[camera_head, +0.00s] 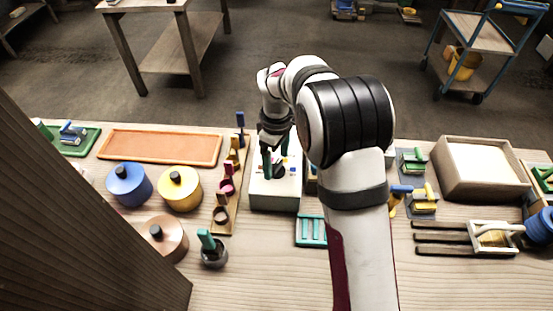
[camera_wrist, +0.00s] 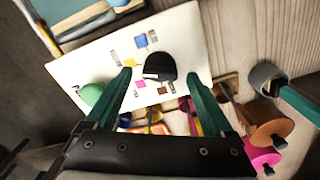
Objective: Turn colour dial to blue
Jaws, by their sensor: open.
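The colour dial is a black round knob (camera_wrist: 160,66) on the top of a white box (camera_wrist: 108,50). A pale mark shows on the knob's lower left side in the wrist view.
A green knob (camera_wrist: 91,94) sits on the same box. A wooden rack with coloured pegs (camera_head: 225,198) stands close at the left. A grey cup with a teal handle (camera_head: 213,254) and yellow (camera_head: 180,192) and blue (camera_head: 128,187) pots are further left. A teal-framed piece (camera_head: 311,231) lies in front.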

